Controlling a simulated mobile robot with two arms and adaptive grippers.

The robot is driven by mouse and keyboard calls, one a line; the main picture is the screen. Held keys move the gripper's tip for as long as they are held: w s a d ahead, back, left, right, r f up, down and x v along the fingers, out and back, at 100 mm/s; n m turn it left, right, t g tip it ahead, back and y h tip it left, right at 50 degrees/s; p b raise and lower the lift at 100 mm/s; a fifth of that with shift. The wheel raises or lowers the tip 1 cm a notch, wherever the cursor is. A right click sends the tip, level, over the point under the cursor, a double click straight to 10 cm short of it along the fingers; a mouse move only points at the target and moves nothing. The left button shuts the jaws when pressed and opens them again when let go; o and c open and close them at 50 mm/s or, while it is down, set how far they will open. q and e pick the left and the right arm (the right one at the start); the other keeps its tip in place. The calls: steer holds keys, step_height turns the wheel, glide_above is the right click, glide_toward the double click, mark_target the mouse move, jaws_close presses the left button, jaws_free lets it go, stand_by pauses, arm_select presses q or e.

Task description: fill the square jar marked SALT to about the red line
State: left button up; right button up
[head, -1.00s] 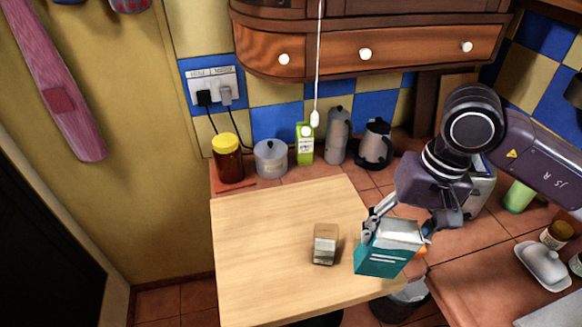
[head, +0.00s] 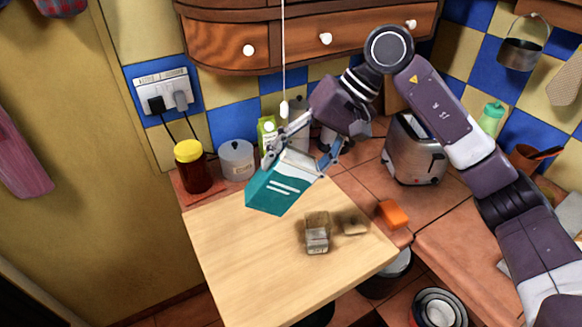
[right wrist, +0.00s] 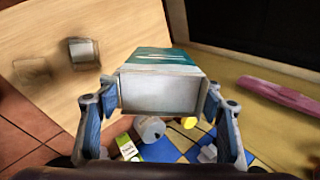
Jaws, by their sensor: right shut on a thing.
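A small square glass jar (head: 317,234) stands upright on the light wooden board; its label and the red line are too small to read. It also shows in the right wrist view (right wrist: 84,54). A small, flat tan piece (head: 353,223), perhaps its lid, lies just right of it. My right gripper (head: 300,160) is shut on a teal box (head: 275,186) with white marks. The box is tilted, held above the board to the upper left of the jar and apart from it. In the right wrist view the box (right wrist: 160,92) sits between both fingers. My left gripper is not in view.
The wooden board (head: 235,262) is mostly clear. A yellow-lidded jar (head: 194,167), a grey canister (head: 237,160) and a green carton (head: 266,130) stand behind it. A toaster (head: 413,150) and an orange block (head: 392,214) are on the right. A white cord (head: 284,60) hangs near my arm.

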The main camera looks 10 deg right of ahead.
steer(key=shift+f+y+b, duration=0.7)
steer(key=shift+f+b, duration=0.2)
steer(key=shift+b, duration=0.1)
steer(key=shift+f+y+b, duration=0.4)
steer(key=shift+b, duration=0.25)
steer(key=b, duration=0.1)
steer(key=y+b, duration=0.1)
steer(key=b, duration=0.1)
steer(key=shift+d+f, duration=0.15)
steer(key=shift+f, duration=0.2)
steer(key=b, duration=0.1)
steer(key=y+b, duration=0.1)
steer(key=b, duration=0.1)
steer(key=shift+d+f, duration=0.15)
steer(key=shift+f, duration=0.1)
arm_select(q)
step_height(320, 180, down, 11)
steer(key=b, duration=0.1)
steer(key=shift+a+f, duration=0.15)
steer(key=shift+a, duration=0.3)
arm_select(e)
steer(key=shift+d+y, duration=0.1)
steer(key=shift+y, duration=0.2)
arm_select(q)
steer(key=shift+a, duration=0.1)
